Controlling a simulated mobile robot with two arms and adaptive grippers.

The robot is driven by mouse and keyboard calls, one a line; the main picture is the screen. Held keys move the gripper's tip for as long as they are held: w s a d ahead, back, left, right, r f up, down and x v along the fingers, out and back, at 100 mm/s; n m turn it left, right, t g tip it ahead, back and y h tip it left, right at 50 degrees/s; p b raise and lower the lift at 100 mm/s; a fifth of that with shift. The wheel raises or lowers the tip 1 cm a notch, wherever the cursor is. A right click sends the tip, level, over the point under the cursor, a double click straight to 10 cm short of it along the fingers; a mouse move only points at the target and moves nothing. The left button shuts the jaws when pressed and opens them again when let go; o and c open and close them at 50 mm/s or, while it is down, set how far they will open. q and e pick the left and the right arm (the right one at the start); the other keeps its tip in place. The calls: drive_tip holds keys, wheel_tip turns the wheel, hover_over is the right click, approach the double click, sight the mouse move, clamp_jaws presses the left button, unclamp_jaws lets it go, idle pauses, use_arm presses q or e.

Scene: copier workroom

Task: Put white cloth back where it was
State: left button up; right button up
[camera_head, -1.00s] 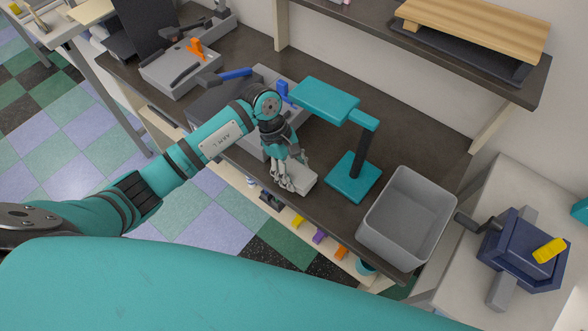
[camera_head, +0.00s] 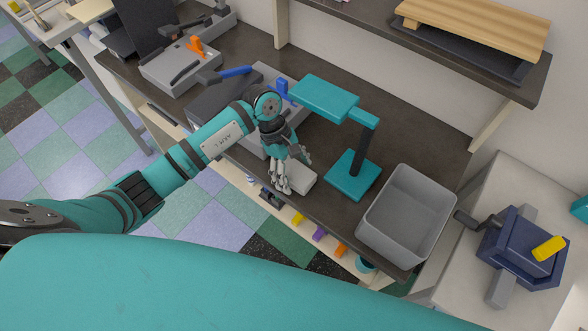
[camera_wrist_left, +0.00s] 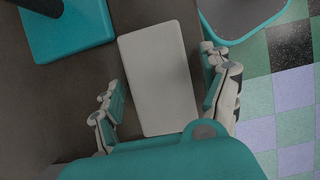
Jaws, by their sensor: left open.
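The white cloth (camera_head: 301,180) appears as a flat, pale rectangular slab on the dark desk, near its front edge. In the left wrist view the cloth (camera_wrist_left: 158,80) lies between the two spread fingers, with gaps on both sides. My left gripper (camera_head: 287,179) is open, pointing down over the cloth and hiding part of it in the head view. The wrist view shows the gripper (camera_wrist_left: 160,78) with one finger on each side of the cloth. My right gripper is not in view.
A teal stand (camera_head: 353,177) with a raised top is just right of the cloth. A grey bin (camera_head: 405,218) stands further right. Grey devices (camera_head: 182,66) sit behind and left. A wooden board (camera_head: 475,28) lies on the shelf above. Bare desk shows between stand and bin.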

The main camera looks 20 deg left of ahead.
use_arm(q)
drive_tip(key=shift+w+a+r+b, duration=0.1)
drive_tip(key=shift+a+r+b, duration=0.2)
drive_tip(key=shift+r, duration=0.2)
drive_tip(key=b+v, duration=0.2)
drive_tip(key=v, duration=0.7)
drive_tip(key=shift+r, duration=0.25)
drive_tip(key=shift+v, duration=0.75)
